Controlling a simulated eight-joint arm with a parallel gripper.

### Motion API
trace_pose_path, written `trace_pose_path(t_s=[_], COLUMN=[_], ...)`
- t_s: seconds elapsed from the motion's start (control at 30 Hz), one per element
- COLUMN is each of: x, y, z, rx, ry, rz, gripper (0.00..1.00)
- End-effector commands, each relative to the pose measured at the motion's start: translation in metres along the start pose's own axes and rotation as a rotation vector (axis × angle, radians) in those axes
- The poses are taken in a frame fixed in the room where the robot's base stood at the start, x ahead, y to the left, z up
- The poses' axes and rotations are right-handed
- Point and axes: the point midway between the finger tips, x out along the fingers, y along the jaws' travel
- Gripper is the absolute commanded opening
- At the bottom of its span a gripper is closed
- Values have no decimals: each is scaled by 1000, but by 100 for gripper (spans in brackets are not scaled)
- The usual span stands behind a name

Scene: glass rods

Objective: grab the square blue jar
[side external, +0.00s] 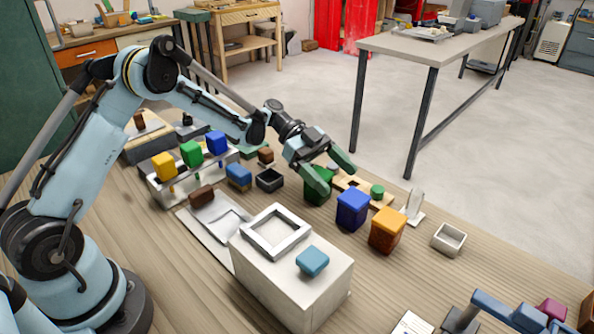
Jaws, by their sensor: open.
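The square blue jar (352,210) stands upright on the wooden table, between a green jar (317,192) and an orange jar (387,231). My gripper (330,172) is open with its green fingers spread. It hangs just above and left of the blue jar, over or in front of the green jar. I see nothing between the fingers. I cannot tell from this angle whether a finger touches the green jar, which is partly hidden. The blue jar is almost fully visible.
A white box (290,290) with a square frame and a light blue block (312,261) stands in front. A rack (160,187) with yellow, green and blue blocks is left. A small grey open box (449,239) and a white stand (415,207) are right of the jars.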

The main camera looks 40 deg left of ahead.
Motion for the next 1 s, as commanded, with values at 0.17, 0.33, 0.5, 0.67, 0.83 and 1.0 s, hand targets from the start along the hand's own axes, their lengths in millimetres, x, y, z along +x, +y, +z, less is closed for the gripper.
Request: trace_pose_path(t_s=[0.17, 0.33, 0.5, 0.67, 0.83, 1.0], x=[25, 44, 45, 45, 44, 44], y=[6, 6, 6, 6, 6, 6], z=[-2, -2, -2, -2, -2, -2], rx=[2, 1, 0, 0, 0, 0], ry=[0, 0, 0, 0, 0, 1], rz=[3, 1, 0, 0, 0, 0], gripper=[85, 85, 85, 68, 42, 20])
